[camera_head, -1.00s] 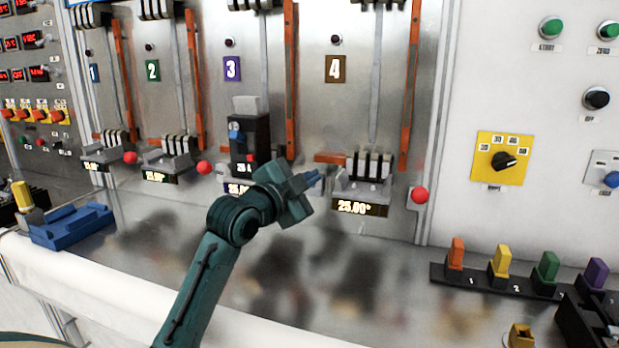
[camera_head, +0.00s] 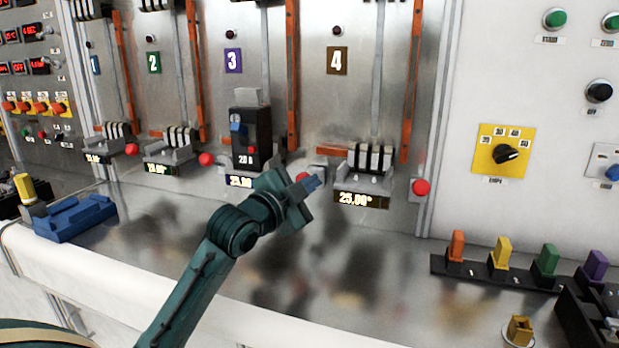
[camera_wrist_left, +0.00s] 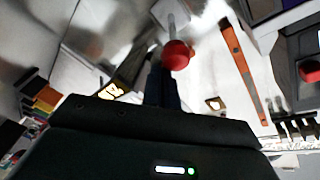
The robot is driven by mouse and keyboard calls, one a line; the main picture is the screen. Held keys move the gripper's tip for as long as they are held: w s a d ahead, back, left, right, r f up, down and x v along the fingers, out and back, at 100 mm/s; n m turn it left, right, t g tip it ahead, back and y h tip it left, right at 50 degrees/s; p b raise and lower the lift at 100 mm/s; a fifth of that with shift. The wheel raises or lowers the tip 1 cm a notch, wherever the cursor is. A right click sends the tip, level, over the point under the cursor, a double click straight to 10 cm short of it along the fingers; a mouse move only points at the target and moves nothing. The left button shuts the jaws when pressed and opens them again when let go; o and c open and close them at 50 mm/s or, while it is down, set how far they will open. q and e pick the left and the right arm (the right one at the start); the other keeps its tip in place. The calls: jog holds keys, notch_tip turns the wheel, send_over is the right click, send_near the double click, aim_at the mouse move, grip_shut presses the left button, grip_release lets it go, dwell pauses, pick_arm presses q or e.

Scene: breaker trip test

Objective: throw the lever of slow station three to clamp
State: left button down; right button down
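Station three (camera_head: 233,61) has a purple number plate and a black breaker (camera_head: 252,148) seated in its lower clamp area. The red ball knob (camera_head: 302,178) of its lever shows at the right of the breaker, partly hidden by my left gripper. My left gripper (camera_head: 314,183) is right in front of this knob, its blue fingers together and pointing up to the right. In the left wrist view the dark fingers (camera_wrist_left: 163,85) look shut, with the red knob (camera_wrist_left: 177,55) and its grey shaft at their tips. Contact is unclear. My right gripper is not in view.
Station four's clamp (camera_head: 370,160) and red knob (camera_head: 421,187) stand to the right. Stations one and two have similar red knobs to the left. A blue fixture (camera_head: 75,220) sits at the left and a black rack of coloured pieces (camera_head: 490,268) at the right.

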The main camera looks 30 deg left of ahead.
pick_arm(q)
jog(key=shift+f+p, duration=0.3)
jog(key=shift+f, duration=2.45)
jog(key=s, duration=0.7)
jog(key=s+b, duration=0.1)
jog(key=s, duration=0.3)
jog(key=shift+s+a+f, duration=0.2)
jog(key=shift+s+a, duration=0.05)
jog(key=shift+s+r, duration=0.1)
jog(key=shift+s, duration=0.7)
